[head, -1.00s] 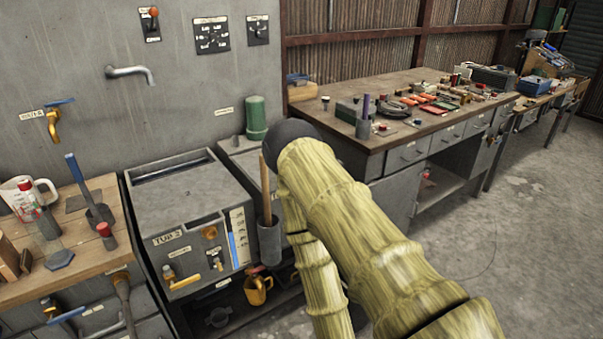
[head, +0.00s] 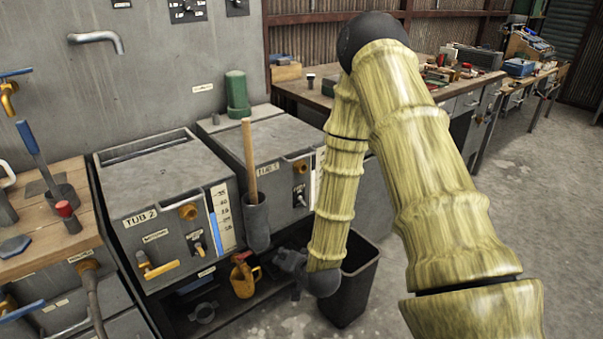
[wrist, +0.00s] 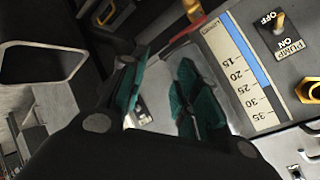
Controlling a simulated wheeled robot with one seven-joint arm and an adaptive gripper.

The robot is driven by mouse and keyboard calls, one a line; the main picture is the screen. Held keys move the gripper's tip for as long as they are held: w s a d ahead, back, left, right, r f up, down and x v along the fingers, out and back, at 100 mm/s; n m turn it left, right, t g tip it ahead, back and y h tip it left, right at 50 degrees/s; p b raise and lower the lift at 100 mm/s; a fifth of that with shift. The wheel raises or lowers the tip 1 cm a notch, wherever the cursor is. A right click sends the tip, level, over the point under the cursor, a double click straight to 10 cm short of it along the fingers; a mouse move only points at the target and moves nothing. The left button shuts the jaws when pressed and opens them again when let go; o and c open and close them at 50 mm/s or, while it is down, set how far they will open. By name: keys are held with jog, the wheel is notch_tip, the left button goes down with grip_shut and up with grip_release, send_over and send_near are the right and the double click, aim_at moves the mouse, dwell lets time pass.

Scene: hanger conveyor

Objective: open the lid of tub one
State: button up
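Tub one (head: 285,143) is the grey box labelled TUB 1 in the head view, behind and right of tub two (head: 155,185). Its flat grey lid looks closed; my arm hides its right side. My gripper (head: 288,264) hangs low in front of the tubs, well below tub one's lid, near the black bin. In the wrist view, my gripper (wrist: 165,95) has its two teal-padded fingers apart, with nothing seen between them. A tub front with a level gauge (wrist: 245,70) and a pump switch (wrist: 280,22) lies beside the fingers; I cannot tell which tub.
A holder (head: 256,222) with a wooden-handled tool stands between the tub fronts. A black bin (head: 352,282) stands on the floor by my arm. A green cylinder (head: 237,93) stands behind tub one. Open floor lies right.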

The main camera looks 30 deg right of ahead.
jog(key=w+d+r+m+t+h+b, duration=0.2)
jog(key=w+d+r+m+t+b, duration=0.3)
jog(key=w+d+r, duration=0.25)
jog(key=m+t+h+b, duration=0.3)
jog(key=m+b, duration=0.1)
jog(key=m, duration=0.3)
send_near(302, 157)
jog(key=shift+n, duration=0.3)
jog(key=x, duration=0.7)
jog(key=b+x, duration=0.1)
jog(key=x, duration=0.2)
jog(key=shift+w+d+f, duration=0.15)
jog(key=shift+w+f, duration=0.1)
jog(key=shift+w, duration=0.05)
grip_shut()
